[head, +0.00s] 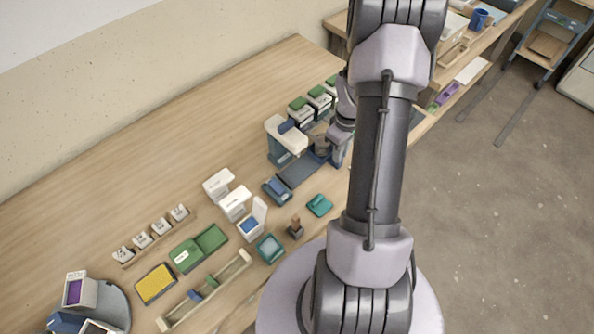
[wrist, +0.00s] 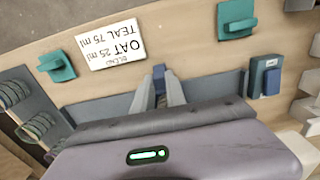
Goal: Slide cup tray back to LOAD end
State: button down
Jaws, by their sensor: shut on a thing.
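My gripper (wrist: 160,85) is shut on a small blue upright tab (wrist: 159,74), seen between its fingertips in the wrist view. The tab appears to be the handle of the cup tray, but the join is hidden by the fingers and my wrist. A flat grey-blue strip (wrist: 208,84) runs to both sides behind the fingers; it looks like the tray's track. In the head view a blue-grey track (head: 298,172) lies in front of a white-topped dispenser (head: 285,135). My arm hides much of the gripper there. No LOAD marking is readable, and I cannot make out a cup clearly.
A white card (wrist: 110,48) reads "OAT 25 ml, TEAL 75 ml", upside down. Teal blocks (wrist: 56,66) and a blue switch-like box (wrist: 265,80) stand nearby. Green-topped containers (head: 318,97) stand behind the dispenser. The table's back left is clear.

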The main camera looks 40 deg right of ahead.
jog(key=shift+w+d+p, duration=0.15)
jog(key=shift+d+p, duration=0.15)
jog(key=shift+d, duration=1.5)
jog(key=shift+w+d+p, duration=0.15)
jog(key=shift+d+p, duration=0.15)
jog(key=shift+d, duration=1.55)
jog(key=shift+w+d+p, duration=0.15)
jog(key=shift+d+p, duration=0.15)
jog(key=shift+d, duration=1.5)
jog(key=shift+w+d, duration=0.2)
jog(key=shift+d, duration=2.1)
jog(key=shift+w+d, duration=0.15)
jog(key=shift+d, duration=2.1)
jog(key=c, duration=1.5)
grip_release()
jog(key=shift+o, duration=0.2)
jog(key=shift+r, duration=0.1)
